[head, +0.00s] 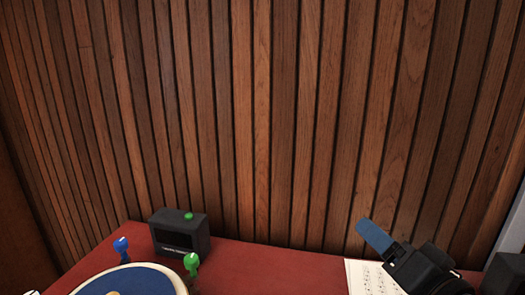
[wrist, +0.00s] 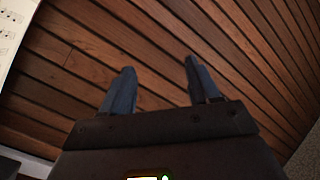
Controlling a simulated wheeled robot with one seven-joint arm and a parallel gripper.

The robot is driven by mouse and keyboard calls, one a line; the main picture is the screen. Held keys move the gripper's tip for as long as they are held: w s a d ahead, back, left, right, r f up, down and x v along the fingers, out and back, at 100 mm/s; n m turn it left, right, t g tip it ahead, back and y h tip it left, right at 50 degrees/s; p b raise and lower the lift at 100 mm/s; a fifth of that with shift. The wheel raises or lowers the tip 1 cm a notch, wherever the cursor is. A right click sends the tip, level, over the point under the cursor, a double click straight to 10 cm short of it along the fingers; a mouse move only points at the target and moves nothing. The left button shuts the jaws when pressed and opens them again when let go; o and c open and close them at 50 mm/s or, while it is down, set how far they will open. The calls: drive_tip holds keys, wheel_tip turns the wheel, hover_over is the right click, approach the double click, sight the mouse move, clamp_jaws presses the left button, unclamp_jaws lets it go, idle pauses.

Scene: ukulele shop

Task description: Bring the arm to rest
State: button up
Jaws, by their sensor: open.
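My gripper (head: 374,236) is at the lower right of the head view, above the red tabletop and in front of the slatted wall. Only one blue finger shows clearly there, pointing up and to the left. In the wrist view, my gripper (wrist: 158,66) has its two blue fingers well apart, with nothing between them but the wood slats behind. The rest of my arm is mostly out of the head view.
Sheet music (head: 369,277) lies on the red tabletop (head: 290,268) beside and below my gripper. A dark box with a green knob (head: 180,233), a blue peg (head: 122,247), a green peg (head: 191,264) and a round blue-topped object (head: 135,281) are at left. The wooden wall (head: 270,120) stands behind.

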drive_tip(key=s+a+f+m+g+h, duration=0.1)
drive_tip(key=s+a+f+h, duration=0.15)
drive_tip(key=s+f, duration=0.5)
drive_tip(key=s+a+f+m+h, duration=0.1)
drive_tip(key=s+f+h, duration=0.25)
drive_tip(key=s, duration=0.75)
drive_tip(key=s+d+n, duration=0.2)
drive_tip(key=s+n, duration=0.1)
drive_tip(key=s, duration=0.7)
drive_tip(key=s+d+n+g+y, duration=0.1)
drive_tip(key=s+d+n, duration=0.2)
drive_tip(key=s, duration=0.7)
drive_tip(key=shift+s+n, duration=0.4)
drive_tip(key=shift+n, duration=0.4)
drive_tip(key=shift+f, duration=0.1)
